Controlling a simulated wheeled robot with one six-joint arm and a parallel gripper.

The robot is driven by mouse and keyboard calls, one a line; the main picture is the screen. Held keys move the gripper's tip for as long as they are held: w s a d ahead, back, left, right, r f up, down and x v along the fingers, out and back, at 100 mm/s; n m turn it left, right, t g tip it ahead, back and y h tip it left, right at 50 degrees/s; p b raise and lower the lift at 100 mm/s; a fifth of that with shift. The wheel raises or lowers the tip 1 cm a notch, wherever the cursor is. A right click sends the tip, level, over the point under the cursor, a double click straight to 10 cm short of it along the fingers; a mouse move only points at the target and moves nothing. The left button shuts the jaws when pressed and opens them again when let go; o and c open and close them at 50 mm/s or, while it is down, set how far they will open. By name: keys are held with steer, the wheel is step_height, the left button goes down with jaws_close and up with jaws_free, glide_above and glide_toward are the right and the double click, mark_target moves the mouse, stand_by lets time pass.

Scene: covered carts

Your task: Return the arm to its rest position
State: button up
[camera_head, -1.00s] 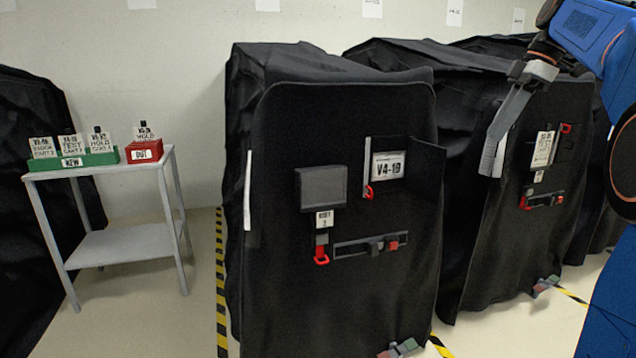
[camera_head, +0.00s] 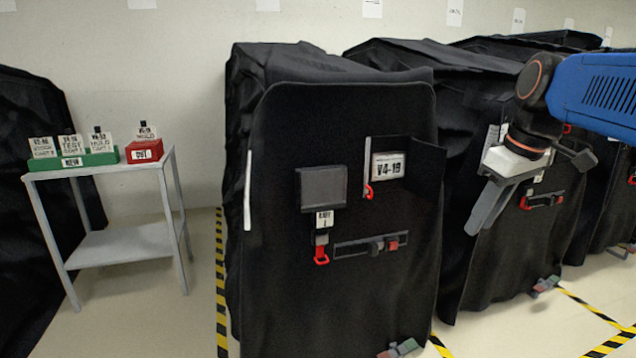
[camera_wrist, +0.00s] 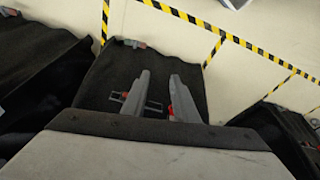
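My gripper (camera_head: 490,203) hangs at the right in the head view, in front of a black covered cart (camera_head: 460,285), with its grey fingers pointing down and left. In the wrist view its two fingers (camera_wrist: 160,80) stand apart with nothing between them. Through the gap I see a cart's black cover with a small latch bar and red parts. The gripper appears clear of the cart. My blue arm link reaches in from the right edge.
The nearest covered cart (camera_head: 340,300) stands in the middle, its small flap open beside a V4-19 label (camera_head: 388,166). A grey side table (camera_head: 118,243) at left holds a green card box (camera_head: 100,158) and a red one (camera_head: 144,151). Yellow-black tape (camera_head: 222,300) marks the floor.

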steer(key=s+a+f+m+t, duration=0.1)
steer(key=s+f+m, duration=0.2)
steer(key=s+f, duration=0.5)
steer(key=s+a+f+m+t+h, duration=0.1)
steer(key=s+f+m, duration=0.1)
steer(key=s+f, duration=0.5)
step_height(320, 180, down, 6)
steer(key=shift+s+a+f+m+h, duration=0.1)
steer(key=shift+s+a+m+h, duration=0.1)
steer(key=shift+s+m+h, duration=0.15)
stand_by(5.1)
